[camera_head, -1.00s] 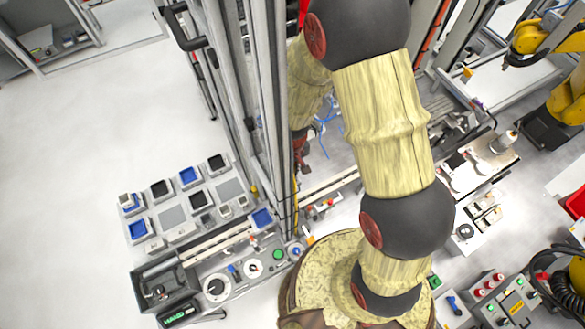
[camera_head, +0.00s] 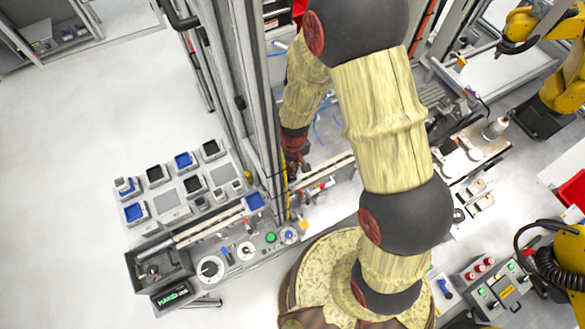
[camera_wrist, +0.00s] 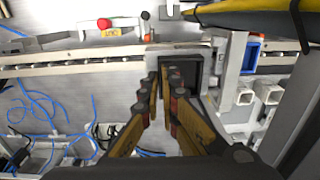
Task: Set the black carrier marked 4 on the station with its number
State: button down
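In the wrist view a black square carrier (camera_wrist: 193,66) sits at the tips of my gripper (camera_wrist: 164,80). The narrow fingertips look closed on its left side, and it looks larger than the blue carrier beside it. No number 4 is readable on it. In the head view my gripper (camera_head: 299,165) hangs by the conveyor rail, right of the upright frame; the carrier is not clear there. Other black carriers (camera_head: 155,175) stand on the grey pallet board at the left. No station number is legible, so I cannot tell which station is 4.
A blue carrier (camera_wrist: 251,56) stands right of my gripper in the wrist view. The conveyor rail (camera_wrist: 75,60), a red button (camera_wrist: 104,24) and blue cables (camera_wrist: 45,110) are close by. Upright metal posts (camera_head: 250,90) stand left of my arm. Yellow arms (camera_head: 565,85) are at the right.

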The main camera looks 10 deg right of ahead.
jog(key=shift+f+b, duration=1.8)
jog(key=shift+f, duration=1)
jog(key=shift+s+a, duration=0.2)
jog(key=shift+a, duration=0.1)
jog(key=shift+f+b, duration=0.6)
jog(key=shift+b, duration=0.05)
jog(key=shift+f, duration=0.25)
jog(key=c, duration=2)
grip_release()
jog(key=shift+o, duration=0.2)
jog(key=shift+r, duration=0.1)
